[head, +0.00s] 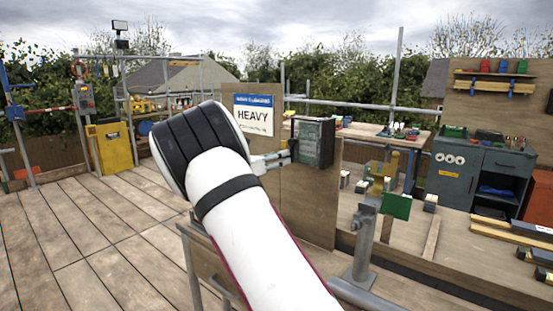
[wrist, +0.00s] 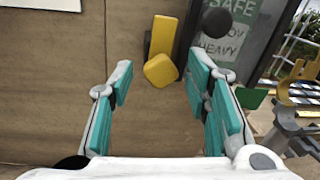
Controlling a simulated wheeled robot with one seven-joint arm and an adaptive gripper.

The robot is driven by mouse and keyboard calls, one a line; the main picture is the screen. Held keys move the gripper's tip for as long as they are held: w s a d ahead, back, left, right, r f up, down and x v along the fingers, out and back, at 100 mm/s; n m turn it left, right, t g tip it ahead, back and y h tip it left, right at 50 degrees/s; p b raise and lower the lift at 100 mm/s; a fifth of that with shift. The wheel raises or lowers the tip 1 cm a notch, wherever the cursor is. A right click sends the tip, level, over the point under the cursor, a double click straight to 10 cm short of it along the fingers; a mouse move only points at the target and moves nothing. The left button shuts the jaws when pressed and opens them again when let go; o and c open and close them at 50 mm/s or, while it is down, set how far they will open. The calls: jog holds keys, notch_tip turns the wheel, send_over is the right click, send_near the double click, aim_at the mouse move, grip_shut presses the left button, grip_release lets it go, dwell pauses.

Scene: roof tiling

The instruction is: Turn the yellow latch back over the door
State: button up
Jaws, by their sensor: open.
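The yellow latch (wrist: 163,38) stands nearly upright on the wooden panel, just left of the door, with a blocky yellow grip at its lower end. It lies beside the door rather than across it. The door (wrist: 240,50) has a dark frame, a glassy pane and a black round knob (wrist: 216,22). In the head view the grey box with this door (head: 313,142) is mounted on the panel. My gripper (wrist: 160,78) is open, its teal pads either side of the latch's lower end in the picture; contact is not visible.
The wooden panel (head: 295,205) carries a HEAVY sign (head: 253,115) left of the box. A metal post with a green plate (head: 397,205) stands to the right. A workbench (head: 385,134) and grey cabinet (head: 465,170) are behind. The plank deck (head: 80,235) at left is clear.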

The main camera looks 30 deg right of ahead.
jog(key=shift+d, duration=0.2)
grip_shut()
dwell(0.3)
jog(key=m+y+b, duration=0.1)
jog(key=m+b, duration=0.4)
jog(key=m, duration=0.3)
jog(key=m+t+b, duration=0.1)
jog(key=m+b, duration=0.4)
jog(key=m, duration=0.3)
jog(key=shift+f+y, duration=0.1)
jog(key=shift+y, duration=0.3)
jog(key=shift+m+b, duration=0.4)
jog(key=shift+b, duration=0.1)
